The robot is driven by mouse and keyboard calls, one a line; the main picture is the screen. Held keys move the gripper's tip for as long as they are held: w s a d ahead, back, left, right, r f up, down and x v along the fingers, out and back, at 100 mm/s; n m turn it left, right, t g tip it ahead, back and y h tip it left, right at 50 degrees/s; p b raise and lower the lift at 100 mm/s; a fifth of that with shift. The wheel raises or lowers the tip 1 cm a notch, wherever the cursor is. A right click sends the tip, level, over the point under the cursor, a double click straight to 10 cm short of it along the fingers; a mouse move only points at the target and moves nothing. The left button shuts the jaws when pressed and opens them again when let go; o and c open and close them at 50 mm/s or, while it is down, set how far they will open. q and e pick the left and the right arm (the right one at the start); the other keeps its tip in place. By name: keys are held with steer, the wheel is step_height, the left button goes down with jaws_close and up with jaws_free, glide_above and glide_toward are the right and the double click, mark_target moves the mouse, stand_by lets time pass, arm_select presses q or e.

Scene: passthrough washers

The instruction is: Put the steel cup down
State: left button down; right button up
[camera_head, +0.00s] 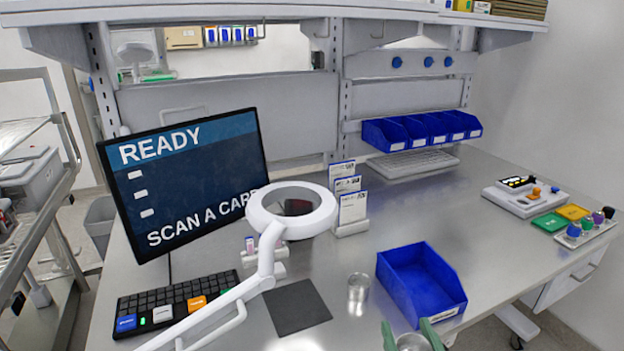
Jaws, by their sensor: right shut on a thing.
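My right gripper (411,336) shows at the bottom edge, with two green fingers. It is shut on a steel cup (411,343), of which only the upper part shows between the fingers; the rest is cut off by the frame. I cannot tell whether this cup touches the bench. Another small shiny metal cup (358,288) stands upright on the steel bench (480,215), left of the blue bin and beyond my gripper. My left gripper is not in view.
An open blue bin (421,283) stands just beyond my right gripper. A dark square mat (296,307), a white magnifier lamp (290,208), a keyboard (175,302) and a monitor (185,178) are to the left. Button panels (524,199) stand at right. The bench's right-middle is clear.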

steer(key=w+a+r+n+g+y, duration=0.2)
steer(key=w+a+r+n+y, duration=0.2)
steer(key=w+a+n+y, duration=0.4)
steer(key=w+d+r+g+y+p, duration=0.1)
steer(key=w+d+r+g+y, duration=0.1)
steer(key=w, duration=0.5)
steer(key=shift+d+r+y+p, duration=0.35)
steer(key=shift+d+r+y, duration=0.45)
steer(key=shift+d, duration=0.45)
step_height(320, 180, down, 15)
steer(key=shift+f, duration=0.1)
step_height(320, 180, down, 3)
steer(key=shift+f, duration=0.15)
steer(key=shift+f+p, duration=0.3)
steer(key=shift+f, duration=0.25)
